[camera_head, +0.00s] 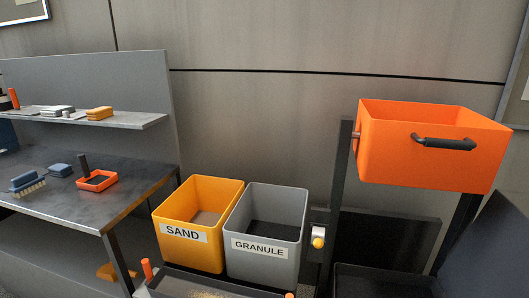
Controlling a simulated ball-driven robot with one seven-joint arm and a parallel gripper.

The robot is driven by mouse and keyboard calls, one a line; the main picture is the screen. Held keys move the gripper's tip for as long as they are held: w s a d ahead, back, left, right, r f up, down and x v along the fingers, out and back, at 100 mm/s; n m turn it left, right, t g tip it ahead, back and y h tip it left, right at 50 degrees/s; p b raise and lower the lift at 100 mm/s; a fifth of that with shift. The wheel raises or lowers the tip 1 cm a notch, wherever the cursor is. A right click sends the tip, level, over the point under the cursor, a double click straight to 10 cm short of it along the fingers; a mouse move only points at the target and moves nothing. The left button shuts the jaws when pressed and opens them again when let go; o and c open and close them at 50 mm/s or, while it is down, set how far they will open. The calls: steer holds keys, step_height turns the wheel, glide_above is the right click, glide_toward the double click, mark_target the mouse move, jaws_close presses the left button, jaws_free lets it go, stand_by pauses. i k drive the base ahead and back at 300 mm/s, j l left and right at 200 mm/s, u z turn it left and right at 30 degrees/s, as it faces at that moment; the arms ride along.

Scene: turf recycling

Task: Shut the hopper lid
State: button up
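An orange box-shaped hopper (425,160) is raised on dark posts at the right. A black bar handle (445,143) is fixed to its front face.
An open yellow SAND bin (184,250) and grey GRANULE bin (259,264) stand left of the hopper. A yellow knob (318,243) sits by the dark post (338,180). A metal bench (70,205) and shelf (140,121) hold small items at left.

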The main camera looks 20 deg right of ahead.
mark_target(491, 260)
steer(key=k+l, duration=0.1)
steer(key=l, duration=0.3)
steer(key=k+l+u, duration=0.1)
steer(key=l, duration=0.3)
steer(key=k+l, duration=0.1)
steer(key=l, duration=0.3)
steer(key=k+l+u, duration=0.1)
steer(key=l, duration=0.3)
steer(key=k+l, duration=0.1)
steer(key=l, duration=0.3)
steer(key=k+l+u, duration=0.1)
steer(key=l, duration=0.25)
steer(key=k+l, duration=0.15)
steer(key=l, duration=0.25)
steer(key=k+l, duration=0.1)
steer(key=l, duration=0.25)
steer(key=k+l, duration=0.1)
steer(key=l, duration=0.25)
steer(key=k+l+u, duration=0.1)
steer(key=l, duration=0.25)
steer(key=k+l, duration=0.1)
steer(key=l, duration=0.25)
